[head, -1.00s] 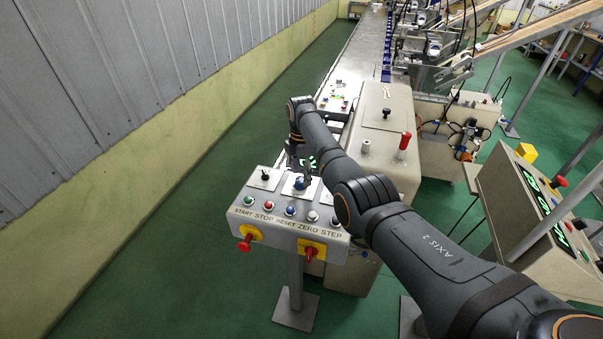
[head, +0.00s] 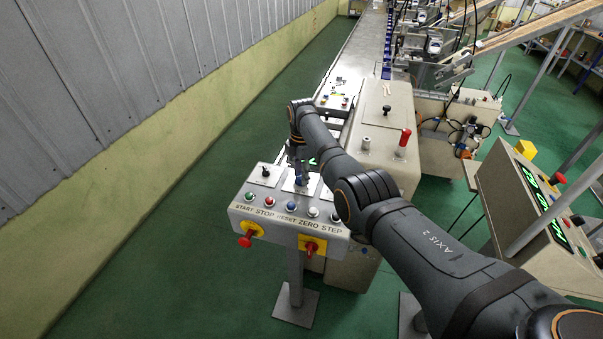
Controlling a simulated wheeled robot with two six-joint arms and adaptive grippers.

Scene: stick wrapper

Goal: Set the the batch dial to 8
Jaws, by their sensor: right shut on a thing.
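The small control panel (head: 290,233) stands on a post and carries a row of buttons labelled START, STOP, RESET, ZERO and STEP. A blue dial (head: 301,183) sits on a pale plate at the panel's upper middle. My right gripper (head: 300,174) points down over it, shut on the blue dial, and covers most of it. The dial's marks and its setting cannot be read. Bits of a green display (head: 312,161) show just behind the gripper. My left gripper is out of the view.
A black-knobbed switch (head: 265,172) is left of the dial. Red knobs on yellow plates (head: 249,232) stick out of the panel's front. A beige machine housing with a red-handled lever (head: 403,143) stands behind. A second console (head: 545,215) is at the right.

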